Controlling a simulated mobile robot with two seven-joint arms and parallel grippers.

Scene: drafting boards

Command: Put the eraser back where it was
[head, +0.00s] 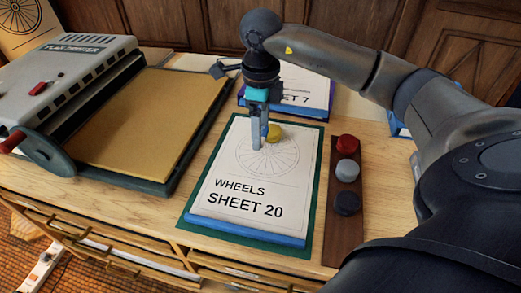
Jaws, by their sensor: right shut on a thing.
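My right gripper (262,137) points down over the upper part of the top sheet, marked "WHEELS SHEET 20" (235,192). It is shut on a small yellow rounded piece (274,132), partly hidden by the fingers. The piece is at or just above the paper; I cannot tell whether it touches. Nothing else in view is plainly an eraser, and I cannot tell whether this piece is one. The sheet lies on a blue-edged stack on a green mat (309,222). My left gripper is not in view.
A brown strip (345,238) right of the mat holds red (349,143), grey (347,171) and dark (347,203) round pieces; its near end is bare. Behind stands a stack marked "7" (314,91). A grey machine (70,75) with a tan board (145,115) fills the left.

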